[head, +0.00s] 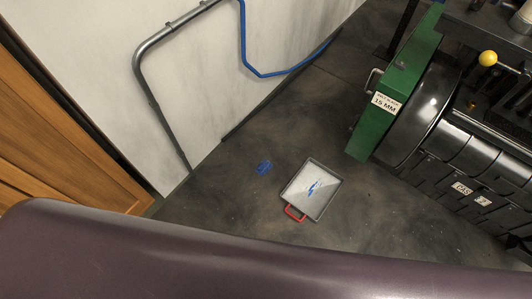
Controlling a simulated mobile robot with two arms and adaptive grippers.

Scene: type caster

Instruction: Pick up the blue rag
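A small crumpled blue thing, likely the blue rag (263,168), lies on the dark floor near the middle of the head view. It is too small to make out folds or texture. Just right of it, apart from it, a shallow square grey tray (298,181) with a red handle lies on the floor. Blue marks or a small blue piece show on the tray's pale inside; I cannot tell which. Neither of my grippers is in view.
A green-sided machine (401,80) with black drums stands at the right. A grey pipe rail (141,75) and a blue hose (243,35) run along the white wall (200,75). Wooden doors (60,130) stand at left.

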